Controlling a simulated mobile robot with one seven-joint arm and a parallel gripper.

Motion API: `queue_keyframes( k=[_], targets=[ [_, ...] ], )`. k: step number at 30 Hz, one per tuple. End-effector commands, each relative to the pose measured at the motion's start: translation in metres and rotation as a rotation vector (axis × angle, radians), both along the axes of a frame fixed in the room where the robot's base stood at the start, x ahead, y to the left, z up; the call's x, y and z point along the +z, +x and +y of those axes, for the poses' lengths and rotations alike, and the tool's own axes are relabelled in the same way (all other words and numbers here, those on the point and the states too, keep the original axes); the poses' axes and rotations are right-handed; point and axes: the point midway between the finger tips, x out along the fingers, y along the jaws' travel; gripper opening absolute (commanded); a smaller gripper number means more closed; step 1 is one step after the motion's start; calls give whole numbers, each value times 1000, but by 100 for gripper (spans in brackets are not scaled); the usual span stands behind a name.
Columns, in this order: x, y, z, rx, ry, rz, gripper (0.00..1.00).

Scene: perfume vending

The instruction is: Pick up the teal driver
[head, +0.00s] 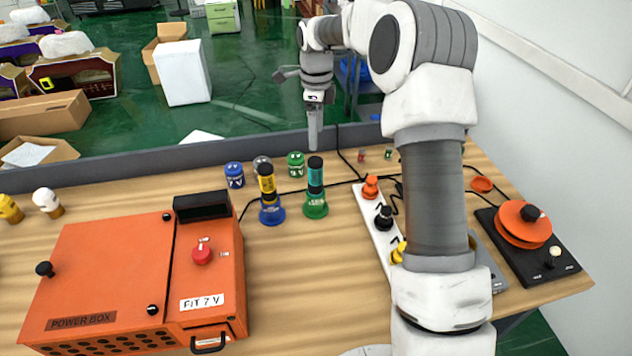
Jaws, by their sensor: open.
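The teal driver (315,176) stands upright in a round green holder (316,207) on the wooden table, its black cap at the top. My gripper (314,146) points down just above the driver's cap in the picture, with a small gap between them. I see its fingers nearly edge-on, so their spacing and exact depth over the driver are unclear. The gripper is open and holds nothing visible.
A yellow driver (267,183) stands in a blue holder (272,212) close to the left. Blue (234,175) and green (296,164) jars are behind. An orange power box (120,270) is at front left. A white strip with coloured knobs (371,215) lies to the right.

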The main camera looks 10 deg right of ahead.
Motion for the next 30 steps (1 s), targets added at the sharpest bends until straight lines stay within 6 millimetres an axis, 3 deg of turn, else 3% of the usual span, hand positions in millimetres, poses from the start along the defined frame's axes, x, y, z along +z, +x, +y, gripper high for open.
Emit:
queue_keyframes(
  k=[15, 25, 30],
  targets=[
    [-100, -1, 0, 0, 2, 3, 84],
    [-126, -2, 1, 1, 1, 3, 84],
    [-148, -4, 3, 1, 2, 3, 84]
  ],
)
